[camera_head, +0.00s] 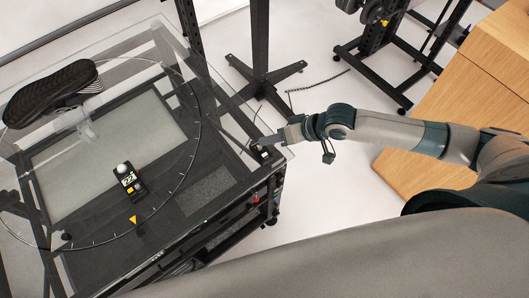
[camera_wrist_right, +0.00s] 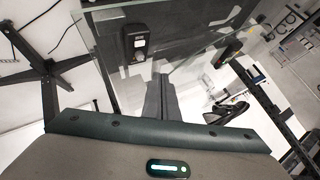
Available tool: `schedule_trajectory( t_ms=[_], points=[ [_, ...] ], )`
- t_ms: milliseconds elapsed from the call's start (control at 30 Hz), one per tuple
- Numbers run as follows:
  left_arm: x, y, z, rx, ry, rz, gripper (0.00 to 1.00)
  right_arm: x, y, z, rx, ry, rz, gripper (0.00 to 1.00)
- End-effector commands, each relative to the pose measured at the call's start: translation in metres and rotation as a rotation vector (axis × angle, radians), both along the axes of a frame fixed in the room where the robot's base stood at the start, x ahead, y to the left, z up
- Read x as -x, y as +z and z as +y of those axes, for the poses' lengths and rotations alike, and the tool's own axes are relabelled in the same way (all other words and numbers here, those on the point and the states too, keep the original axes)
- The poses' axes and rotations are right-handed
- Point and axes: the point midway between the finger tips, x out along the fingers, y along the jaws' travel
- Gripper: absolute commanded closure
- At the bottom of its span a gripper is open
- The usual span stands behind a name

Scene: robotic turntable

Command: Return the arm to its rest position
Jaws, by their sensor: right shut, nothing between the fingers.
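My right arm (camera_head: 385,130) reaches in from the right, and its gripper (camera_head: 262,143) is at the near right corner of the glass-topped turntable table (camera_head: 215,150). In the right wrist view the two dark fingers (camera_wrist_right: 160,78) are together with nothing between them. They point at the table's glass edge, just below a small black device with a light top (camera_wrist_right: 137,42). I cannot tell whether the fingertips touch the device or the glass. My left gripper is not in view.
A black shoe (camera_head: 50,92) stands on a clear support on the turntable. A black stand (camera_head: 264,80) is behind the table, and a wooden cabinet (camera_head: 455,110) is at the right. White floor (camera_head: 320,200) lies between.

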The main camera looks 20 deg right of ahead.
Motion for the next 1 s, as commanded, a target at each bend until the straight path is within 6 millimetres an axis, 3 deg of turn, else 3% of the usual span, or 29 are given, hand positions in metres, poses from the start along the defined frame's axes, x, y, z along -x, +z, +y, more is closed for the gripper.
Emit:
schedule_trajectory(
  t_ms=[333, 500, 800, 1000],
  points=[
    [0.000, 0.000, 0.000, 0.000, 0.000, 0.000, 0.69, 0.001, 0.000, 0.001, 0.000, 0.001, -0.001, 1.00],
    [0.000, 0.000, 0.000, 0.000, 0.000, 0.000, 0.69, 0.008, -0.001, 0.012, 0.007, 0.024, -0.015, 1.00],
    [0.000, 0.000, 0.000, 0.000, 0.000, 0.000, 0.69, 0.046, -0.003, 0.060, 0.072, 0.104, -0.107, 1.00],
    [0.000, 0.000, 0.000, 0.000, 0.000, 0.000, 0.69, 0.074, -0.003, 0.065, 0.172, 0.093, -0.156, 1.00]
  ],
)
